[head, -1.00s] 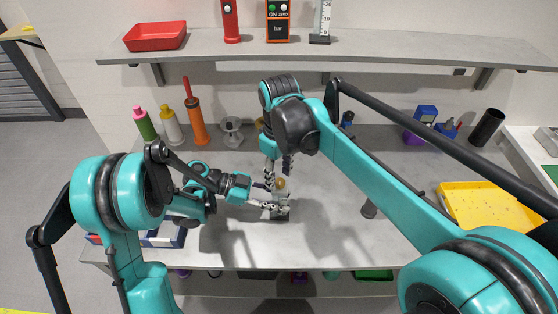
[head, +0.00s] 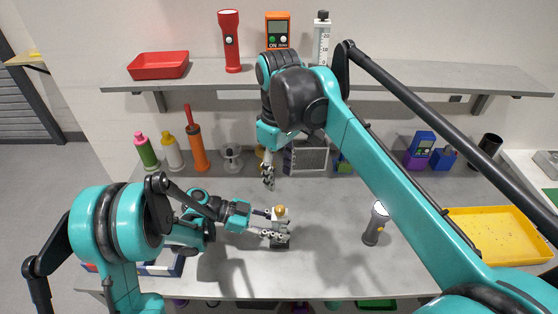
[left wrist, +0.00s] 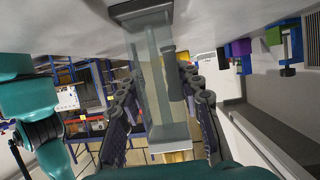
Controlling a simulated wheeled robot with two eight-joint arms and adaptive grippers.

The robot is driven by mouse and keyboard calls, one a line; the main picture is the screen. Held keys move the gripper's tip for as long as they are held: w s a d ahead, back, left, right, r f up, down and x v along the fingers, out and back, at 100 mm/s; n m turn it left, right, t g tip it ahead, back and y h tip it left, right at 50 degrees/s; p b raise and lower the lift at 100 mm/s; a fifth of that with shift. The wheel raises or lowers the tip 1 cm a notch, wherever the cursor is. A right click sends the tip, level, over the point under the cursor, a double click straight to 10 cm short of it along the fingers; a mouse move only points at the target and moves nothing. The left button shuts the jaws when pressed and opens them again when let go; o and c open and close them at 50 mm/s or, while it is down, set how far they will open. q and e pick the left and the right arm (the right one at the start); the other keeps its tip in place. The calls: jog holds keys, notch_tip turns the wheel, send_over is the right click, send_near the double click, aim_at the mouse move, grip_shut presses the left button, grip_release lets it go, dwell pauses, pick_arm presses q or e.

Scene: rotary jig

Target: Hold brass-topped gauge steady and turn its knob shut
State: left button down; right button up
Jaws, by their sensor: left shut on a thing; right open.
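The brass-topped gauge (head: 281,213) stands on its dark base on the grey worktop. It has a pale body. In the left wrist view it appears inverted: a clear column (left wrist: 152,75), with the dark base at the top and the brass part (left wrist: 178,156) at the bottom. My left gripper (head: 273,233) reaches in from the left and is shut on the gauge's body, one finger on each side. My right gripper (head: 268,179) hangs open and empty behind and above the gauge, apart from it. A grey cylinder shows at the column; I cannot tell if it is the knob.
A torch (head: 376,224) stands right of the gauge. Bottles (head: 147,151), a spool (head: 232,157) and a grey grille (head: 307,158) line the back. A yellow tray (head: 495,232) lies at right. A shelf (head: 400,77) runs above. The worktop between gauge and torch is clear.

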pick_arm(q)
jog(key=c, duration=0.9)
grip_release()
jog(key=s+v, duration=0.1)
jog(key=v, duration=1.1)
jog(key=s+a+n+t+y, duration=0.2)
jog(key=s+n+y, duration=0.2)
jog(key=n, duration=0.2)
jog(key=s+a+r+n+t+y, duration=0.1)
jog(key=s+a+n+t+y, duration=0.1)
jog(key=n+y, duration=0.3)
jog(key=s+a+r+n+t+y, duration=0.1)
jog(key=s+a+n+t+y, duration=0.2)
jog(key=n, duration=0.4)
jog(key=shift+s+r+n+t+y, duration=0.15)
jog(key=shift+s+t+y, duration=0.15)
jog(key=shift+s, duration=0.4)
jog(key=shift+s+n+t+y, duration=0.2)
jog(key=shift+s+y, duration=0.2)
jog(key=shift+s, duration=0.3)
pick_arm(e)
jog(key=s+d+f+m+t, duration=0.3)
jog(key=s+d+f+m, duration=0.2)
jog(key=d, duration=0.4)
jog(key=s+d+f+m+t, duration=0.4)
jog(key=s+d+f, duration=0.3)
jog(key=d+f, duration=0.2)
jog(key=shift+s+f+m, duration=0.2)
jog(key=shift+f+m, duration=0.3)
jog(key=shift+f, duration=0.2)
